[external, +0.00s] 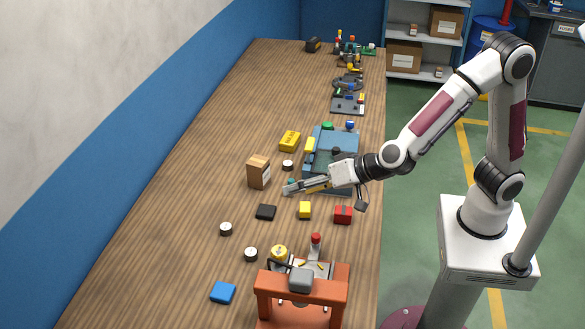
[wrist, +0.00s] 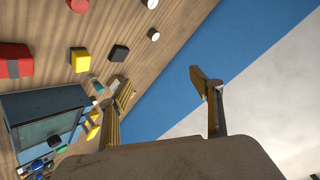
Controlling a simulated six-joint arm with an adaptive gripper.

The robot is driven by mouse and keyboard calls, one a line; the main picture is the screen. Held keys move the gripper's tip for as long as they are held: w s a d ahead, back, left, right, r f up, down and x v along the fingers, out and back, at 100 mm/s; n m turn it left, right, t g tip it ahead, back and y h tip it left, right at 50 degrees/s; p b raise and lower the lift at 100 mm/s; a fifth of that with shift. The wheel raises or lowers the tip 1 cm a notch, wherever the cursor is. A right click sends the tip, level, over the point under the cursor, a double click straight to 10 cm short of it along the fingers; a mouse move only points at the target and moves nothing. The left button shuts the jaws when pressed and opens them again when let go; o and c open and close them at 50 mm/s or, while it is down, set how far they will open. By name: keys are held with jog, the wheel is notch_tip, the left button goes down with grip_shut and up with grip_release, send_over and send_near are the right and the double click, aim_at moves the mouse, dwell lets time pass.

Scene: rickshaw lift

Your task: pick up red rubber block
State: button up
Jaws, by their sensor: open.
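The red rubber block (external: 343,215) lies on the wooden table near its right edge in the external view, with a dark band across it. In the wrist view the red block (wrist: 14,60) shows at the left edge, partly cut off. My gripper (external: 290,187) is open and empty, held above the table to the left of and beyond the red block. In the wrist view the fingers of my gripper (wrist: 158,84) are spread wide, well apart from the red block, with the wall beyond them.
A yellow block (external: 305,210) is left of the red block, with a black block (external: 266,212) farther left. A blue-grey case (external: 338,145) stands beyond the red block and a brown box (external: 258,171) left of my gripper. An orange frame (external: 302,284) stands at the near end.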

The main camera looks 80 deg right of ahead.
notch_tip(320, 180, down, 5)
jog(key=d+m+g+h, duration=0.1)
jog(key=h, duration=0.2)
jog(key=m+g+h, duration=0.3)
jog(key=g+h, duration=0.1)
jog(key=h, duration=0.4)
send_near(341, 210)
jog(key=shift+w+d+f, duration=0.1)
jog(key=shift+w+d, duration=0.25)
jog(key=shift+w, duration=0.25)
jog(key=shift+w+d+f, duration=0.15)
jog(key=shift+w+d, duration=0.25)
jog(key=shift+w, duration=0.2)
jog(key=shift+s+d+f+g, duration=0.15)
jog(key=shift+s+g, duration=0.15)
jog(key=shift+s, duration=0.3)
jog(key=shift+w+d, duration=0.1)
jog(key=shift+x, duration=1.15)
jog(key=shift+d, duration=0.15)
